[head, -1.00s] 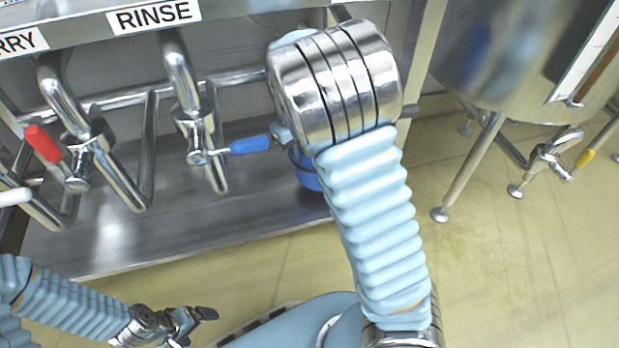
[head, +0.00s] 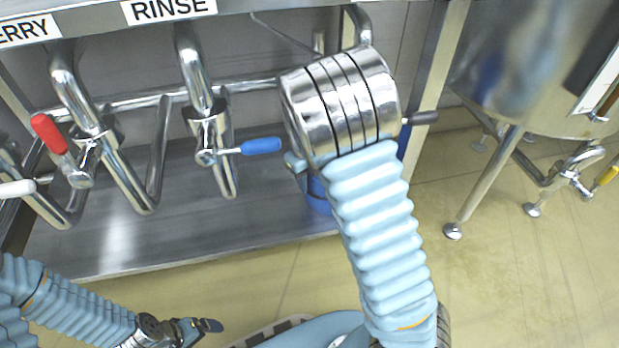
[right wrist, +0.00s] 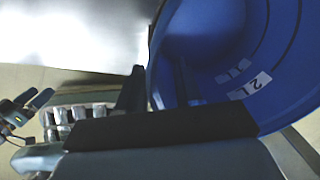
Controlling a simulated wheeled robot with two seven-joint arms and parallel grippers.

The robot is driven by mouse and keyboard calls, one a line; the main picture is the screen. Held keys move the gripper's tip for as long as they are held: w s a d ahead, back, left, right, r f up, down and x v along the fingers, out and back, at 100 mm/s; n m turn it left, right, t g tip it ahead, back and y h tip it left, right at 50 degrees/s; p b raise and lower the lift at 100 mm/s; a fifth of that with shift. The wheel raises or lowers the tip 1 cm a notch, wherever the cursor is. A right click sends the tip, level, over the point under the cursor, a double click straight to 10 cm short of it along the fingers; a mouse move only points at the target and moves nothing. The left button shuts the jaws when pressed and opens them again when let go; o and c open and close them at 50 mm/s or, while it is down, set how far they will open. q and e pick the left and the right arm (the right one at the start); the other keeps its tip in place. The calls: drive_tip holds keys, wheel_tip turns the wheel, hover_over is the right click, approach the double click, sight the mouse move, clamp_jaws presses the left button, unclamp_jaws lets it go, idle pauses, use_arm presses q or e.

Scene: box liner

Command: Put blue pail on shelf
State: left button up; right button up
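The blue pail (head: 317,197) stands on the grey metal surface under the taps in the head view, mostly hidden behind my right wrist. In the right wrist view the pail (right wrist: 285,60) fills the right side, its open mouth facing the camera, with a white "2 L" label inside. My right gripper (right wrist: 158,92) is at the pail's rim. One dark finger is just outside the wall and a dark shape shows inside it; whether they clamp the wall cannot be told. My left gripper (head: 208,326) is empty at lower left, its fingers apart in the right wrist view.
The metal shelf (head: 150,240) has pipes above it, with a blue-handled valve (head: 260,146) close left of my right wrist and a red-handled one (head: 48,133) farther left. A steel tank (head: 530,70) on legs stands at right. The tiled floor (head: 520,280) is clear.

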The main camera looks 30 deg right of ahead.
use_arm(q)
wheel_tip(320, 180, up, 4)
drive_tip(key=p, duration=0.4)
drive_tip(key=shift+a+r, duration=0.1)
drive_tip(key=shift+r, duration=0.05)
use_arm(e)
wheel_tip(320, 180, up, 12)
drive_tip(key=a, duration=0.1)
use_arm(q)
drive_tip(key=shift+c, duration=0.2)
use_arm(e)
drive_tip(key=shift+s, duration=0.1)
idle(0.8)
